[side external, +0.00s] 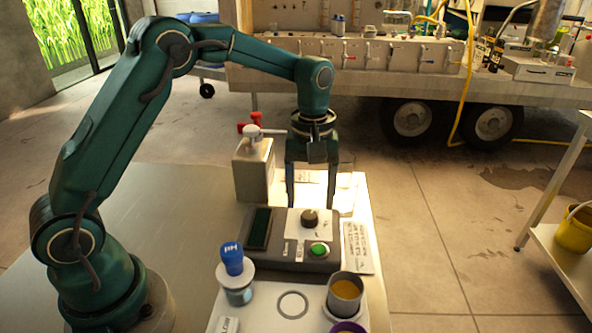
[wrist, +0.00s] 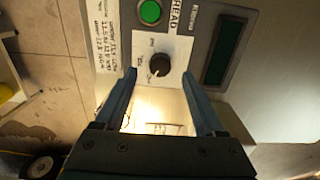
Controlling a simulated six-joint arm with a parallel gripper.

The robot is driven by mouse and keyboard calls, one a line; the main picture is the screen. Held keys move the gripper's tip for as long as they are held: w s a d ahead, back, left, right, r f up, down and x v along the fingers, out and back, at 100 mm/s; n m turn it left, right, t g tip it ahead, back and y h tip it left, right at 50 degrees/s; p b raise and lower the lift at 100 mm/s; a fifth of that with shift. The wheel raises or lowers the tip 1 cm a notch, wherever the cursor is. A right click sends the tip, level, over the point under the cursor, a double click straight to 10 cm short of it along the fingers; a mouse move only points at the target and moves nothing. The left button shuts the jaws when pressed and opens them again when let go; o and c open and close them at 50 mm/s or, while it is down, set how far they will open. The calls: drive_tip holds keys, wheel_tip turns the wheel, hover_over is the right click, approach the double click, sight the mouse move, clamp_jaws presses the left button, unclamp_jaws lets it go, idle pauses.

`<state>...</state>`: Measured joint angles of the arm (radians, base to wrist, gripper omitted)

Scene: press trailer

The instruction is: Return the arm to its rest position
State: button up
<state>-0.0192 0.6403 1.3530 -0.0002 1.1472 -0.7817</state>
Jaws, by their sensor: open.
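My gripper (side external: 311,197) points down in the side external view, just behind the grey control box (side external: 287,262). It is open with nothing between its fingers. In the wrist view the two fingers (wrist: 163,95) stand apart, one on each side of a black knob (wrist: 159,65) on the box. The side external view shows the knob (side external: 309,218) in front of the fingers, and I cannot tell if they touch the box. My teal arm reaches over from its base at the left.
The box carries a green button (side external: 319,249) and a dark display (side external: 258,229). A trailer bench (side external: 349,83) is behind; space above looks clear.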

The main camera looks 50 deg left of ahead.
drive_tip(key=shift+r, duration=0.95)
drive_tip(key=s+r+m+t, duration=0.2)
drive_tip(key=s+r+t, duration=0.2)
drive_tip(key=s+r, duration=0.5)
drive_tip(key=s+f+m+t, duration=0.1)
drive_tip(key=s+f+m, duration=0.1)
drive_tip(key=s+m, duration=0.5)
drive_tip(key=shift+s+d+f+t, duration=0.15)
drive_tip(key=shift+s+d+t, duration=0.15)
drive_tip(key=shift+s, duration=0.85)
